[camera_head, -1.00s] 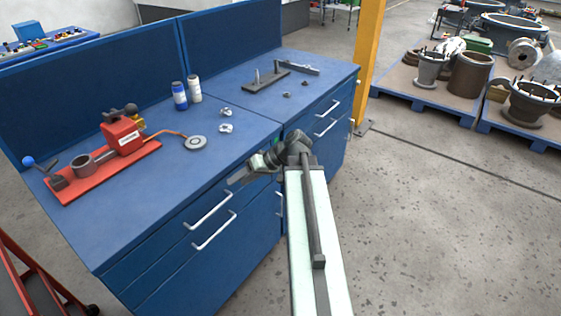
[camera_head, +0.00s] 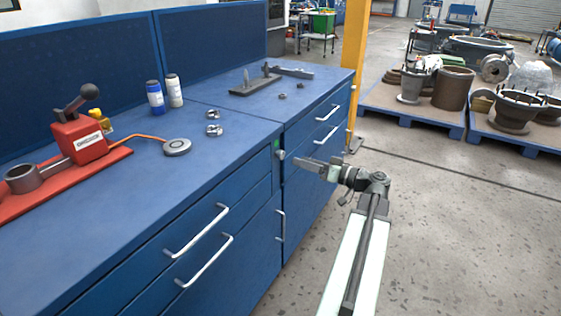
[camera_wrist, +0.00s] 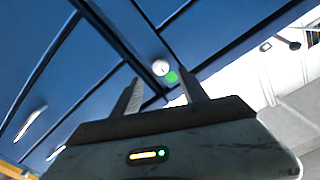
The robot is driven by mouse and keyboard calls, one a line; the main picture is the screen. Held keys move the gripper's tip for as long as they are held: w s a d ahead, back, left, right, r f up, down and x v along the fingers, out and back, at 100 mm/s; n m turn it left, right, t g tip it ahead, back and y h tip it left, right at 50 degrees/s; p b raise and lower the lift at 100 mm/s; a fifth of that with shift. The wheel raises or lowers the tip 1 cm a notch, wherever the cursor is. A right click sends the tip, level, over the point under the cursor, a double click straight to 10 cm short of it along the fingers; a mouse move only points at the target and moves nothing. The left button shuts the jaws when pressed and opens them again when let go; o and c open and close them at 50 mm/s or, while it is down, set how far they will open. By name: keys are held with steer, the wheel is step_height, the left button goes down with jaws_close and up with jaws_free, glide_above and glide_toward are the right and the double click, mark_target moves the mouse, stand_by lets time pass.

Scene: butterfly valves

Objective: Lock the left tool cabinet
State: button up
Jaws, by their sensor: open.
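The left tool cabinet (camera_head: 190,215) is blue, with bar handles on its front. A small round silver lock knob (camera_head: 281,154) with a green mark (camera_head: 276,144) sits at its upper right front corner, near the seam with the right cabinet. In the wrist view the knob (camera_wrist: 161,68) and green mark (camera_wrist: 172,77) appear between and just beyond the fingertips. My gripper (camera_head: 303,163) is open and empty, just right of the knob in the head view. It also shows in the wrist view (camera_wrist: 151,66). I see no clear contact with the knob.
The right cabinet (camera_head: 318,150) adjoins on the right, with its own handles. A red press tool (camera_head: 78,140), bottles (camera_head: 155,97) and small metal parts stand on the benchtop. A yellow post (camera_head: 355,70) and loaded pallets (camera_head: 410,112) are farther right. Open floor lies right of my arm.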

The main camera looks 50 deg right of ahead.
mark_target(283, 156)
steer(key=x, duration=0.7)
steer(key=shift+w+a, duration=0.1)
steer(key=shift+w, duration=0.05)
jaws_close()
